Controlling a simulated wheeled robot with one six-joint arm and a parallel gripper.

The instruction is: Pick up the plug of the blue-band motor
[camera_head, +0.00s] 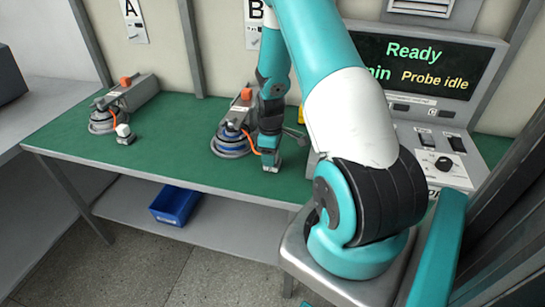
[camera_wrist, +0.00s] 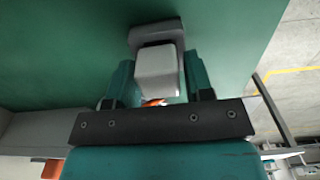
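The blue-band motor (camera_head: 230,143) sits on the green bench mat, with an orange cable running from it to the plug. In the wrist view the plug is a light grey block (camera_wrist: 156,73) beside a dark grey piece (camera_wrist: 155,32) over the green mat. My gripper (camera_head: 271,164) points down at the mat just right of the motor and hides the plug in the head view. In the wrist view my gripper's teal fingers (camera_wrist: 160,82) stand on both sides of the plug, very near it. Whether they touch it cannot be told.
A second motor (camera_head: 103,121) with a white-topped plug (camera_head: 124,131) stands on the left of the mat. A control panel with a screen (camera_head: 418,66) is at the right. A blue bin (camera_head: 175,205) is on the shelf below. The mat between the motors is clear.

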